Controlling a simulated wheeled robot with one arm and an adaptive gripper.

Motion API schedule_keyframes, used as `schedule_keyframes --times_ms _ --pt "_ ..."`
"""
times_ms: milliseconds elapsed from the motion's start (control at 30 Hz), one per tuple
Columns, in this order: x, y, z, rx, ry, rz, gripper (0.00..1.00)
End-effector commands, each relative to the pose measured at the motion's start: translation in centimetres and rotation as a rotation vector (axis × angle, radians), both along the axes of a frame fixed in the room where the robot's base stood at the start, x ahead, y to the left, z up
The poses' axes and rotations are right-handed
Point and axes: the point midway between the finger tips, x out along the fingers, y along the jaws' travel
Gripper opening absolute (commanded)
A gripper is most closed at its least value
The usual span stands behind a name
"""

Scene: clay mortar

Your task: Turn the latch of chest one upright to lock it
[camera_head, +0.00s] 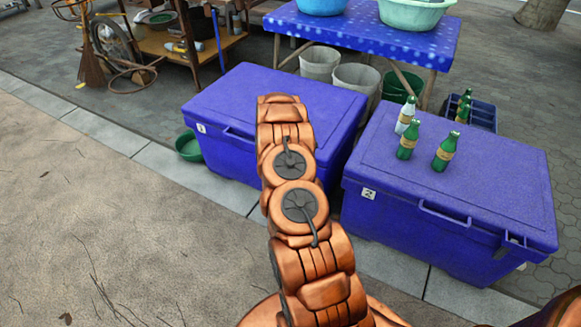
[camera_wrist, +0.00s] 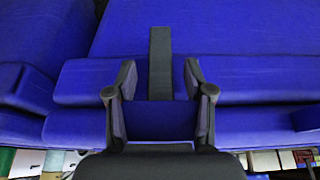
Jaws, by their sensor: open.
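Chest one (camera_head: 225,110) is a blue lidded box at the centre left with a small white label on its front. My arm reaches over its front right part and hides much of that side. In the wrist view my gripper (camera_wrist: 159,78) is open, its two dark fingers apart in front of a blue chest surface (camera_wrist: 240,82). A narrow dark grey strip (camera_wrist: 160,55) shows between the fingers, lengthwise in the picture. It looks like the latch, but I cannot tell for sure. I see no contact between fingers and strip. The head view hides my gripper behind the arm.
A second blue chest (camera_head: 450,195) stands close at the right with green bottles (camera_head: 445,151) on its lid. A blue table (camera_head: 365,38) with basins and buckets (camera_head: 356,80) stands behind. A green bowl (camera_head: 188,147) lies left of chest one.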

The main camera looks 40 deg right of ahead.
Motion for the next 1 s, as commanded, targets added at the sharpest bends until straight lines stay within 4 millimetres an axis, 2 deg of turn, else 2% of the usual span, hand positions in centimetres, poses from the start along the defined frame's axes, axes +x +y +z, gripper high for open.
schedule_keyframes --times_ms 100,700,1000 --pt "-0.1 0.6 1.5 0.0 -0.003 0.002 0.52" --pt "-0.8 3.1 7.9 -0.001 -0.001 0.001 0.52" --pt "-1.0 3.6 9.0 0.0 0.0 0.001 0.52"
